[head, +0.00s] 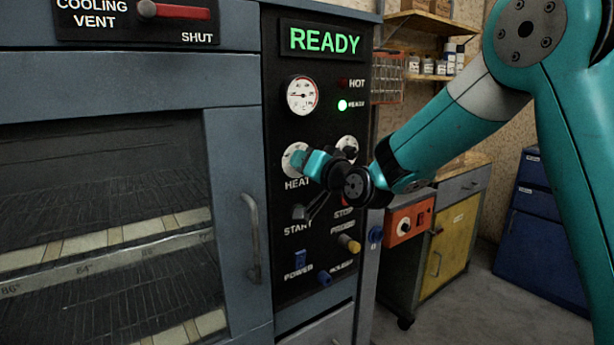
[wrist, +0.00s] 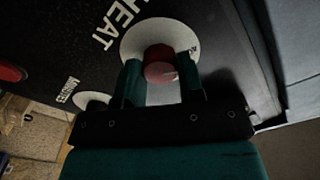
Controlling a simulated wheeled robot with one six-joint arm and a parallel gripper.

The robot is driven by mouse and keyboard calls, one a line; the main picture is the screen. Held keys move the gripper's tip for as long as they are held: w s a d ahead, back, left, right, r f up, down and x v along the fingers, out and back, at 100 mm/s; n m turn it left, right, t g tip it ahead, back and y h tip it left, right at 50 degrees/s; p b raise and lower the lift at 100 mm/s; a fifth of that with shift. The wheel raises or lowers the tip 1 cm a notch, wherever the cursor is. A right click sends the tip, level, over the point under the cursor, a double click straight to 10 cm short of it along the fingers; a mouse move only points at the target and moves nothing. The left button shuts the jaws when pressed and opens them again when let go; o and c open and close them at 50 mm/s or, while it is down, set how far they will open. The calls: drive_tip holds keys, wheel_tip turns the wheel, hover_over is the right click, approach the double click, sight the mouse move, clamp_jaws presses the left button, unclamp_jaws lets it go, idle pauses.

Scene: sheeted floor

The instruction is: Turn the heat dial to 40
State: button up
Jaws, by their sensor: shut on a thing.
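The heat dial (wrist: 158,66) is a red knob on a white round plate (wrist: 130,45), with the word HEAT beside it in the wrist view. My gripper (wrist: 160,80) is shut on the knob, one teal finger on each side. In the head view the dial's white plate (head: 291,158) shows above the HEAT label, and my gripper (head: 305,163) covers the knob. Most of the scale is hidden or too small to read, so I cannot tell the dial's setting.
The black panel has a READY display (head: 323,40), a round gauge (head: 302,95) and a lit green lamp (head: 342,105). The oven door handle (head: 252,235) is at left.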

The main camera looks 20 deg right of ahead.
drive_tip(key=shift+f+n+b, duration=0.15)
drive_tip(key=shift+n+b, duration=0.2)
drive_tip(key=shift+n, duration=0.15)
drive_tip(key=o, duration=0.9)
drive_tip(key=shift+s, duration=0.15)
drive_tip(key=b+v, duration=0.4)
drive_tip(key=v, duration=1.3)
